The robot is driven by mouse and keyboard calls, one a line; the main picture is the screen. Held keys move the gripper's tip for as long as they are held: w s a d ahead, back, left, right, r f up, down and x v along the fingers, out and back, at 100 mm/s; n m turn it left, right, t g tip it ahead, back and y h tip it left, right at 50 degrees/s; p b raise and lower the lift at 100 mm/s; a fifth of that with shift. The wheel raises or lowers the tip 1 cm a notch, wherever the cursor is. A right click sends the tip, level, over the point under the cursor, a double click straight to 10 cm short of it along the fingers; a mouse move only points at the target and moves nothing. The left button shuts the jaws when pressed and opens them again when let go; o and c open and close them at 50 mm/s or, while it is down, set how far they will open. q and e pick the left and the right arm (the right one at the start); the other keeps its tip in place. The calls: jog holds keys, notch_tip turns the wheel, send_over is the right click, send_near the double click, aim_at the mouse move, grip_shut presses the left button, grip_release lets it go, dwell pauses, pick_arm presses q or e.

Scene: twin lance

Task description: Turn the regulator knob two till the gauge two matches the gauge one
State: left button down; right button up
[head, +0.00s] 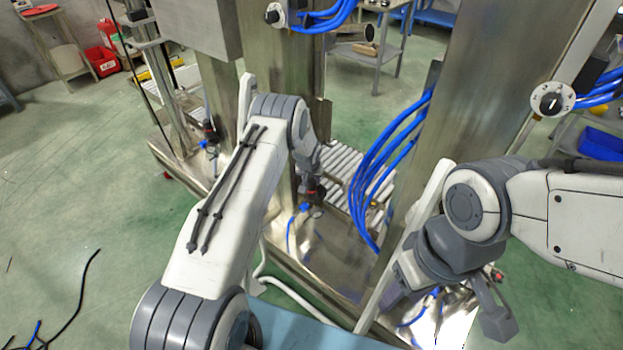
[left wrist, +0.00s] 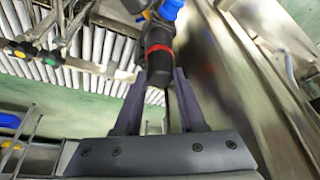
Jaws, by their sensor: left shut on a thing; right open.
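A black regulator knob with a red ring (left wrist: 158,48) and a blue fitting above it is in the left wrist view. My left gripper (left wrist: 160,74) is shut on this knob, with one dark finger on each side. In the head view the red-ringed regulator (head: 313,188) shows just below my left wrist, partly hidden. Two white round dials with dark centres are on the metal posts, one at the top (head: 275,14) and one at the right (head: 552,99); their readings are too small to tell. My right gripper (head: 443,305) is open and empty at the lower right.
Another regulator (head: 207,143) with blue tubing stands at the left. Blue hoses (head: 385,165) hang along the right metal post (head: 480,80), near my right arm. A roller conveyor (head: 343,160) lies behind. The green floor at the left is mostly free.

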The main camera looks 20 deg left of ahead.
pick_arm(q)
jog(key=shift+s, duration=0.1)
jog(key=shift+c, duration=2.4)
grip_release()
jog(key=v, duration=1)
jog(key=shift+r, duration=0.2)
jog(key=shift+d, duration=0.1)
